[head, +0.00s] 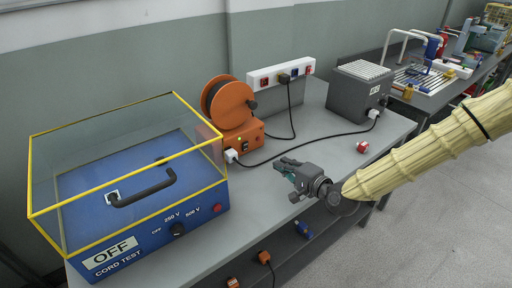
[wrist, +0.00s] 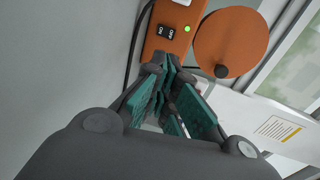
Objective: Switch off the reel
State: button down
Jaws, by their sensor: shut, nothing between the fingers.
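The orange reel (head: 240,104) with its dark drum stands on the grey bench, against the wall. In the wrist view its orange base (wrist: 168,48) carries a black rocker switch (wrist: 166,31) with two halves. A small green lamp (wrist: 187,28) beside the switch is lit. The orange disc (wrist: 232,42) of the reel shows to its right. My gripper (head: 281,165) is shut and empty, above the bench and to the right of the reel. In the wrist view the closed teal-padded fingers (wrist: 166,66) point toward the base, and I cannot tell the gap.
A blue cord tester (head: 150,215) with a clear yellow-edged cover stands left of the reel. A grey box (head: 358,95) stands right, its black cord running to a white plug (head: 231,155) at the reel. A white socket strip (head: 281,73) is behind. A red-and-white piece (head: 362,146) lies on the bench.

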aim_at(245, 147)
jog(key=shift+w+a+f, duration=0.15)
jog(key=shift+w+a, duration=0.25)
jog(key=shift+a, duration=0.15)
jog(key=x, duration=0.4)
jog(key=p+x, duration=0.1)
jog(key=x, duration=0.3)
jog(key=r+p+x, duration=0.1)
jog(key=x, duration=0.4)
jog(key=shift+a+r, duration=0.1)
jog(key=shift+a, duration=0.05)
